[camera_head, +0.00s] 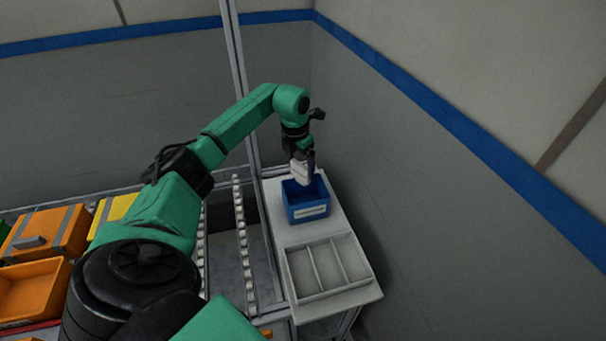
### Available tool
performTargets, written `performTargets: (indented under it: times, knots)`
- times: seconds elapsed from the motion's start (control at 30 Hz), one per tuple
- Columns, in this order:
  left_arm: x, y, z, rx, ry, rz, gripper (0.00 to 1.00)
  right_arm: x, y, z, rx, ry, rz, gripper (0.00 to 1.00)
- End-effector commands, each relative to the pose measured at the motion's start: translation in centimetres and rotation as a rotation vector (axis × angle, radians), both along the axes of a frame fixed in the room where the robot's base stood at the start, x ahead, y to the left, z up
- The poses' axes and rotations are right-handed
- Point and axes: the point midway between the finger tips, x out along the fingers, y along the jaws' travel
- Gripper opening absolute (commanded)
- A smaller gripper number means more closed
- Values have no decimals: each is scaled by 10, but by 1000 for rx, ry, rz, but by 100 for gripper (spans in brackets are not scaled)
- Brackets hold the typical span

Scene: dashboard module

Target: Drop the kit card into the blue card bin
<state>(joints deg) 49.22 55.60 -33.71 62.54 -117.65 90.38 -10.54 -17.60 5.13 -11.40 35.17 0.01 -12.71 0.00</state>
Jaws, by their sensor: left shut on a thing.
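The blue card bin (305,199) stands on a small white table, with a pale label on its front. My left gripper (304,160) is over the bin, pointing down. It is shut on a whitish card (299,172), taken to be the kit card. The card hangs upright at the bin's mouth, and its lower end overlaps the bin's far part in this view. I cannot tell how far the card reaches inside. The bin's inside is mostly dark. My right gripper is not in view.
A grey divided tray (327,268) sits on the white table (272,208) in front of the bin. Roller rails (243,245) run left of the table. Orange bins (33,288) and cases stand at far left. A grey wall rises close on the right.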

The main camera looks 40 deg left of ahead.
Motion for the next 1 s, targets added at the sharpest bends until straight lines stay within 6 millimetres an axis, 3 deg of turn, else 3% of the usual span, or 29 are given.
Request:
performTargets:
  times: [0.17, 0.2, 0.23, 0.57, 0.67, 1.0]
  knots:
    - [0, 0, 1, 0, -1, 0, 36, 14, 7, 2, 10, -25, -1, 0]
    - [0, 0, 1, 0, -1, 0, 97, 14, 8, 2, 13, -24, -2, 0]
    - [0, 0, 1, 0, -1, 0, 100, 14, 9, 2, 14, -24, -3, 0]
    - [0, 1, 9, 1, -3, 1, 100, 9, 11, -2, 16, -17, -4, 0]
    - [-2, 1, 27, 3, -6, -1, 100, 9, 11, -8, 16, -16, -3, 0]
    - [-15, 1, 123, 1, -6, 1, 100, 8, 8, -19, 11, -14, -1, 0]
